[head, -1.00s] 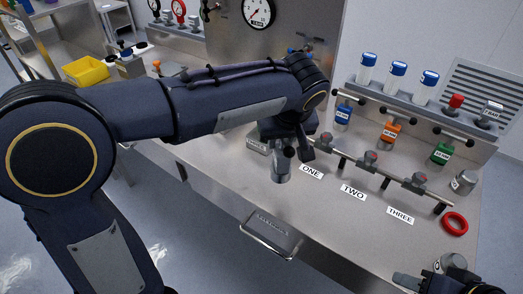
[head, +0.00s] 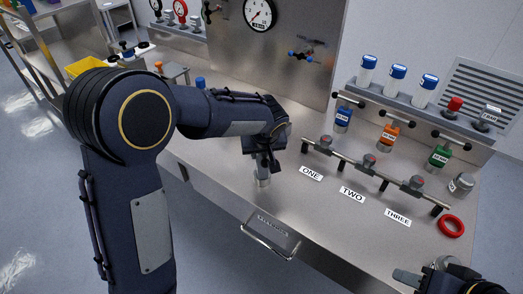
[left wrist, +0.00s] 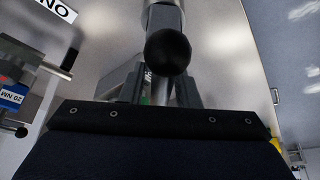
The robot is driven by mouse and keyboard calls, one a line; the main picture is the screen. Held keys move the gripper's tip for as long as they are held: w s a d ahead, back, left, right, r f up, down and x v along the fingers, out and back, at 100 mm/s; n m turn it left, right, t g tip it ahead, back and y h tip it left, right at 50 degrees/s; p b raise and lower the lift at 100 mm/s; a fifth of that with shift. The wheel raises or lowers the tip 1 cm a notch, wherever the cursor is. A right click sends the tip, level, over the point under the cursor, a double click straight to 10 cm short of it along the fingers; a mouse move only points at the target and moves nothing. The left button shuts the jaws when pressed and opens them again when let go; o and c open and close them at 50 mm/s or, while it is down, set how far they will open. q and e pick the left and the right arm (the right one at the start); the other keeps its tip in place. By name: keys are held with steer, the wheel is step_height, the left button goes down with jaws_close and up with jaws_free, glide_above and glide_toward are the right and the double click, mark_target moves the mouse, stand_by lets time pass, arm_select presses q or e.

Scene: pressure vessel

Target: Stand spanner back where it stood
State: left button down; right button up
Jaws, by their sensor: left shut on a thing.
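My left gripper (head: 264,160) is shut on the spanner, a grey metal tool. Its lower silver end (head: 263,181) hangs below the fingers, close above or touching the bench top; I cannot tell which. In the left wrist view the spanner's grey shaft (left wrist: 163,18) and a black ball end (left wrist: 168,52) show between the fingers. The place where it stood is not clearly visible; the arm and gripper cover part of the bench. My right gripper (head: 408,278) is at the bottom right edge, partly cut off, and its opening is unclear.
A red ring (head: 452,226) lies at the right. A drawer handle (head: 270,240) is at the front edge. The bench front (head: 310,225) is clear.

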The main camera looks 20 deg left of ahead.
arm_select(q)
steer(key=shift+f, duration=0.1)
steer(key=c, duration=1.1)
jaws_free()
steer(key=b+v, duration=0.1)
steer(key=v, duration=1.1)
steer(key=s+a+m+h, duration=0.1)
steer(key=s+a+h, duration=0.2)
steer(key=s+a, duration=0.65)
steer(key=s+f+h, duration=0.1)
steer(key=s, duration=0.4)
steer(key=s+d+f+m+t+h, duration=0.1)
steer(key=s+f, duration=0.1)
steer(key=s, duration=0.3)
steer(key=s+d+f+m, duration=0.1)
steer(key=s+f, duration=0.1)
steer(key=s, duration=0.3)
steer(key=shift+s+d+h, duration=0.2)
steer(key=shift+h, duration=0.2)
